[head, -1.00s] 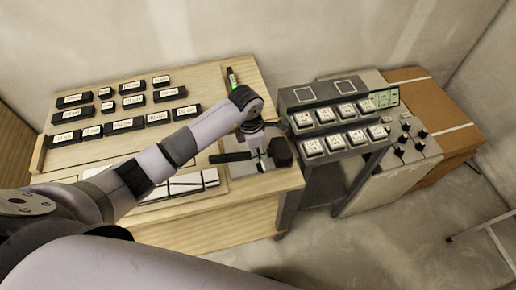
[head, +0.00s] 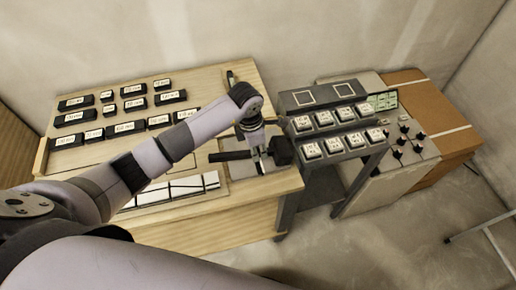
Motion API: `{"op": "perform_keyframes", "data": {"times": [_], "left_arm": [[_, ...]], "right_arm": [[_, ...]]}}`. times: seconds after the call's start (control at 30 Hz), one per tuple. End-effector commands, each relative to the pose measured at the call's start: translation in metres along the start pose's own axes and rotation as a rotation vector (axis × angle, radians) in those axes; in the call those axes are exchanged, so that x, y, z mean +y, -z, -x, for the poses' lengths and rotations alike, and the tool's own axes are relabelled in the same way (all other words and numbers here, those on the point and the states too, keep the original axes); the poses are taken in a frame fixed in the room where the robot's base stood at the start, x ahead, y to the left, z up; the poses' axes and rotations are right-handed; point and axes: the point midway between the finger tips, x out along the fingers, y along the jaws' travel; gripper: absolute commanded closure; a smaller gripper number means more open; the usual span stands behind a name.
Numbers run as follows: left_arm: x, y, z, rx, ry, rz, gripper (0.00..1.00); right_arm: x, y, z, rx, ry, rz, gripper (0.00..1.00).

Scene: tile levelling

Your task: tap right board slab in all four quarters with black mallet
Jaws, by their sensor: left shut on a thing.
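My left gripper (head: 259,160) is shut on the black mallet, with the dark handle (head: 230,156) sticking out to the left and the block-shaped black head (head: 281,151) to the right. The mallet lies roughly level over the right front part of the wooden table. A grey surface (head: 240,171), which may be the right board slab, shows beneath the handle. The gripper and mallet cover part of it, and I cannot tell whether the head touches anything. White tiles (head: 186,187) lie left of it, partly behind my left arm. My right gripper is out of view.
Several black labelled blocks (head: 125,128) stand on the wooden table (head: 205,82). A grey rack with labelled white keys (head: 311,150) stands close to the right of the mallet. A knobbed panel (head: 403,145) is farther right.

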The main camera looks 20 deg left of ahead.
Motion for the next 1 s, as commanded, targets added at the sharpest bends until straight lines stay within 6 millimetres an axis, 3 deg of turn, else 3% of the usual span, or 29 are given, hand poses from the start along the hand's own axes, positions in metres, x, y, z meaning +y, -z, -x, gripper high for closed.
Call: {"op": "perform_keyframes", "data": {"times": [0.03,0.17,0.37,0.7,1.0], "left_arm": [[0.001,0.002,-0.016,-0.001,-0.001,0.000,1.00],[0.001,0.005,-0.042,-0.001,-0.002,-0.001,1.00],[0.001,0.003,-0.028,-0.003,-0.003,0.000,1.00],[0.001,-0.003,0.015,-0.003,-0.003,-0.001,1.00],[0.000,-0.003,0.015,-0.002,-0.001,0.000,1.00]], "right_arm": [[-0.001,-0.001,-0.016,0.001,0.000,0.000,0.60],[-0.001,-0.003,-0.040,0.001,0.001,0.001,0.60],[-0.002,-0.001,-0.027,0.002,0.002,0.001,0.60],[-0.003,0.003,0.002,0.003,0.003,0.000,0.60],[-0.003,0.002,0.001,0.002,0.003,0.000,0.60]]}}
